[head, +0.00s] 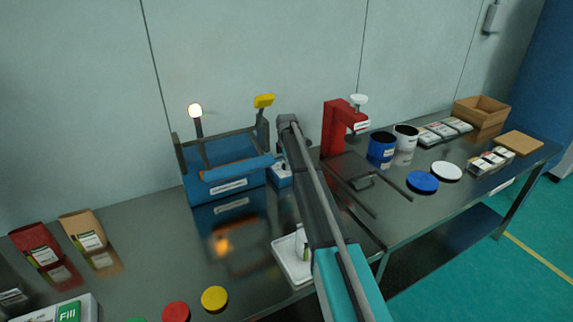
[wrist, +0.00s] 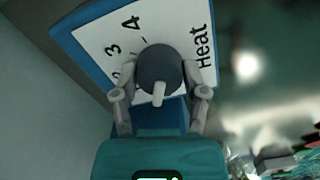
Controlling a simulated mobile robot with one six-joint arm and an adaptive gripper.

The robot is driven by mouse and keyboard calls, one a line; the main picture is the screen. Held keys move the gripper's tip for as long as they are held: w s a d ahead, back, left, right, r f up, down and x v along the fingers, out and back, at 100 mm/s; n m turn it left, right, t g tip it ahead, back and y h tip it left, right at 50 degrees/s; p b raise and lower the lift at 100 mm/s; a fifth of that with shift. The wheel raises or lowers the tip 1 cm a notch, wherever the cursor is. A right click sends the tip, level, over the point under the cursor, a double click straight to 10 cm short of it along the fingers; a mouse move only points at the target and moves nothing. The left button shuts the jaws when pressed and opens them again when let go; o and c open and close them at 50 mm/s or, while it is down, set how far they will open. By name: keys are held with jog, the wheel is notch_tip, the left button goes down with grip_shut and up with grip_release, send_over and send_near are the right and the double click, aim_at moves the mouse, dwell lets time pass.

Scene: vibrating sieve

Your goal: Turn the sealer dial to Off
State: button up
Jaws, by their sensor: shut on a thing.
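The sealer dial (wrist: 158,66) is a dark round knob with a pale pointer tab (wrist: 158,94) that points to the bottom of the wrist picture. It sits on a white panel (wrist: 88,38) with a blue edge, printed "Heat", 3, 4 and a partly covered figure. No Off mark shows. My gripper (wrist: 163,88) is shut on the dial, one finger on each side. In the head view, a small blue box with a white face (head: 282,173) stands beside the blue sealer (head: 225,178); my arm hides my gripper and the dial there.
A lit lamp (head: 195,111) and a yellow-topped lever (head: 264,101) rise from the sealer. A white tray (head: 287,262) lies in front, close to my arm. A red press (head: 336,128) stands to the right. Coloured discs (head: 214,298) lie near the front edge.

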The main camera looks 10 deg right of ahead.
jog(key=shift+n, duration=1.7)
jog(key=o, duration=1.2)
jog(key=shift+c, duration=0.2)
